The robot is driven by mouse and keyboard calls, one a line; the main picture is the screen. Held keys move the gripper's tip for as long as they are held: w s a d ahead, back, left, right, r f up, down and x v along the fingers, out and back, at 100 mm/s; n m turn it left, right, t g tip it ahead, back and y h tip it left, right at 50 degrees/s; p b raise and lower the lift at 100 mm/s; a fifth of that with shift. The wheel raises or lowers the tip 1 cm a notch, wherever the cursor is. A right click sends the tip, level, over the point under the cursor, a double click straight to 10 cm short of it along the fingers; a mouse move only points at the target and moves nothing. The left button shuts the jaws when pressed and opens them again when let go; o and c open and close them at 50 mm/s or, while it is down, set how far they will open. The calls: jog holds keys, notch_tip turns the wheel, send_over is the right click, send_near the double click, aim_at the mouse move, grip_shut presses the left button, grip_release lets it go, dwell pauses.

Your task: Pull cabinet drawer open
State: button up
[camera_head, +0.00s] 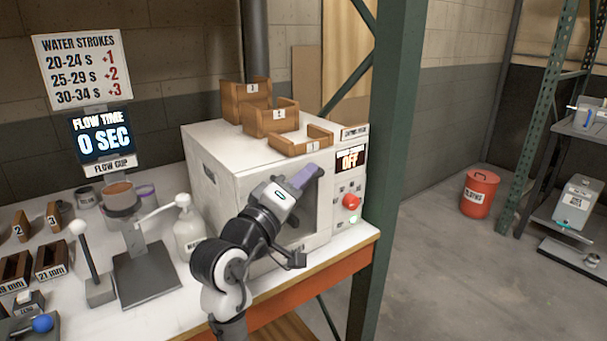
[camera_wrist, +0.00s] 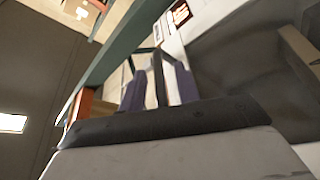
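The white cabinet (camera_head: 225,165) stands on the bench, with a red knob (camera_head: 351,201) and a display reading OFF (camera_head: 350,160) at the right of its front. The front looks closed, and my arm covers much of it. My gripper (camera_head: 306,177), with purple fingers, is at the upper part of the front. In the wrist view my gripper (camera_wrist: 160,72) has its two fingers apart. A dark upright bar (camera_wrist: 158,78), apparently a handle, shows between them with light gaps on both sides. I cannot tell whether either finger touches it.
Wooden numbered trays (camera_head: 270,119) sit on top of the cabinet. A white bottle (camera_head: 188,228) and a lever stand (camera_head: 145,270) are left of my arm. A green post (camera_head: 395,150) rises close at the right. The floor beyond is free up to a red bin (camera_head: 479,194).

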jog(key=shift+w+d, duration=0.25)
jog(key=shift+w, duration=0.05)
jog(key=shift+c, duration=0.3)
grip_shut()
